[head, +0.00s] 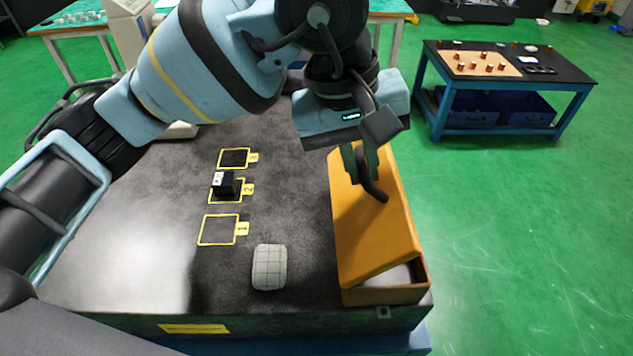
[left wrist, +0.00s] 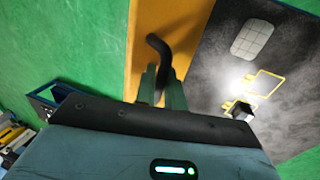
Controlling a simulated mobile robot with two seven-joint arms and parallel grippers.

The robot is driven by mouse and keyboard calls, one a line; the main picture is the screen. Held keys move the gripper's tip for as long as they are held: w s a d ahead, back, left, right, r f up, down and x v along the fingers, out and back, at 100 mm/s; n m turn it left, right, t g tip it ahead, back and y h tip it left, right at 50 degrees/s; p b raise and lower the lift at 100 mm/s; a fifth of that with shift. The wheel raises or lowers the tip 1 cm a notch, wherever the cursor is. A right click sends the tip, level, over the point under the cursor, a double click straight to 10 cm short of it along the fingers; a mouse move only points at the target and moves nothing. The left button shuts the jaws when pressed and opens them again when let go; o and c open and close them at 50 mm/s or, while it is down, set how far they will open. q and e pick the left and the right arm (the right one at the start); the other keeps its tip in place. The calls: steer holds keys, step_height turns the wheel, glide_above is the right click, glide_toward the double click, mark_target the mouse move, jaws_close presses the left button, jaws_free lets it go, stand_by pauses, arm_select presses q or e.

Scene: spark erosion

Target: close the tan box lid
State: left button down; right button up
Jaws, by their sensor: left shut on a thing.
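The tan box (head: 388,296) stands at the right edge of the dark worktable. Its orange-tan lid (head: 370,240) is tilted, with a gap at the near right corner that shows part of the inside. A dark curved handle (head: 377,192) stands on the lid. My left gripper (head: 362,165) is above the lid's far part, shut on the handle. In the left wrist view, the fingers (left wrist: 160,90) are on both sides of the handle (left wrist: 157,45), over the lid (left wrist: 192,22). The far end of the box is hidden by my left arm. My right gripper does not show.
A grey gridded block (head: 269,267) lies left of the box. Yellow-outlined squares (head: 218,230) mark the table, and a small black-and-white part (head: 226,184) sits on the middle one. A blue bench (head: 500,85) stands apart at the back right.

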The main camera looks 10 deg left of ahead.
mark_target(389, 171)
arm_select(q)
steer(key=shift+d, duration=0.15)
steer(key=shift+w+d+f, duration=0.15)
steer(key=shift+d+f, duration=0.05)
steer(key=shift+d, duration=0.2)
steer(key=shift+w+d+f, duration=0.15)
steer(key=shift+d, duration=0.25)
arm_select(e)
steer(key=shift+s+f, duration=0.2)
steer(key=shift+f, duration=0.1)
arm_select(q)
steer(key=shift+w+d+f+b, duration=0.2)
steer(key=shift+d+f+b, duration=0.3)
steer(key=shift+d, duration=0.3)
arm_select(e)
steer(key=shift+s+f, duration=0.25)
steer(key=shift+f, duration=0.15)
arm_select(q)
steer(key=shift+f, duration=0.1)
steer(key=shift+w+d+f+b, duration=0.2)
steer(key=shift+d+f+b, duration=0.2)
steer(key=shift+d+f, duration=0.3)
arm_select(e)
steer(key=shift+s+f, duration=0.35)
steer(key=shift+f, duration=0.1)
arm_select(q)
steer(key=shift+r, duration=0.1)
